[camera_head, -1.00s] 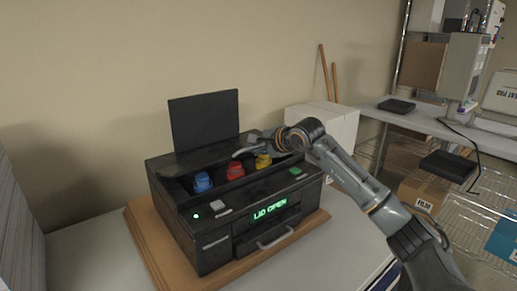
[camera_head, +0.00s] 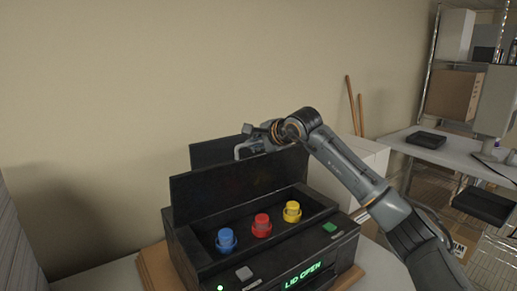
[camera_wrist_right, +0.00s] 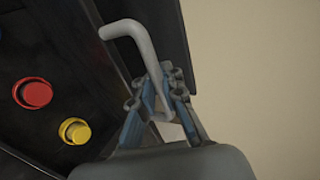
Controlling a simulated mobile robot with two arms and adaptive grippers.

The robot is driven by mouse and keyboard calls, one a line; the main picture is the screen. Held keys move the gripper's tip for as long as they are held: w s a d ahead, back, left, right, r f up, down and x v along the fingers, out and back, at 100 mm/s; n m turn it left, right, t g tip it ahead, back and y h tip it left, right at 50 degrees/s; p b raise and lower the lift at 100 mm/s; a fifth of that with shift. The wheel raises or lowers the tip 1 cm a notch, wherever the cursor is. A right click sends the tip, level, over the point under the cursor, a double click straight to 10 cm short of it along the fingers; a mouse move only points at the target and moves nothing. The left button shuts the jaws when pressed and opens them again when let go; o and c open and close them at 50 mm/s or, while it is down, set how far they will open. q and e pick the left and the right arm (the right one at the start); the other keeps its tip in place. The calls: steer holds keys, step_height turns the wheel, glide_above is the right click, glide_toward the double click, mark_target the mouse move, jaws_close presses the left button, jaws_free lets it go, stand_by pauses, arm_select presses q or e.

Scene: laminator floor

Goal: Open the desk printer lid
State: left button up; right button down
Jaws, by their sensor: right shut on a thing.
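The black desk printer (camera_head: 250,262) stands with its lid (camera_head: 230,190) raised steeply along its back edge. The open compartment shows a blue cap (camera_head: 226,240), a red cap (camera_head: 261,225) and a yellow cap (camera_head: 292,212). Its display (camera_head: 303,276) reads "LID OPEN". My right gripper (camera_head: 262,137) is at the lid's top edge, shut on the grey lid handle (camera_head: 240,152). In the right wrist view the bent handle (camera_wrist_right: 135,35) passes between the fingers of my right gripper (camera_wrist_right: 152,85). My left gripper is not in view.
A dark upright panel (camera_head: 205,152) stands behind the lid. A white box (camera_head: 365,160) is right of the printer, and two wooden sticks (camera_head: 350,100) lean on the wall. A wooden board (camera_head: 152,272) lies under the printer. Shelving with boxes (camera_head: 455,95) is at the right.

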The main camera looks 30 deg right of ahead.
steer(key=shift+w+a+r+p, duration=0.15)
steer(key=shift+w+p, duration=0.2)
steer(key=shift+w, duration=0.6)
steer(key=shift+w+r+p, duration=0.15)
steer(key=shift+w+p, duration=0.15)
steer(key=shift+w, duration=0.7)
steer(key=shift+w+a+r+p, duration=0.15)
steer(key=shift+w+p, duration=0.2)
steer(key=shift+w, duration=0.6)
steer(key=shift+d, duration=0.15)
steer(key=c, duration=1.5)
jaws_free()
steer(key=shift+o, duration=0.4)
steer(key=shift+s, duration=0.3)
steer(key=v, duration=1.1)
steer(key=shift+s, duration=0.4)
steer(key=shift+r, duration=0.1)
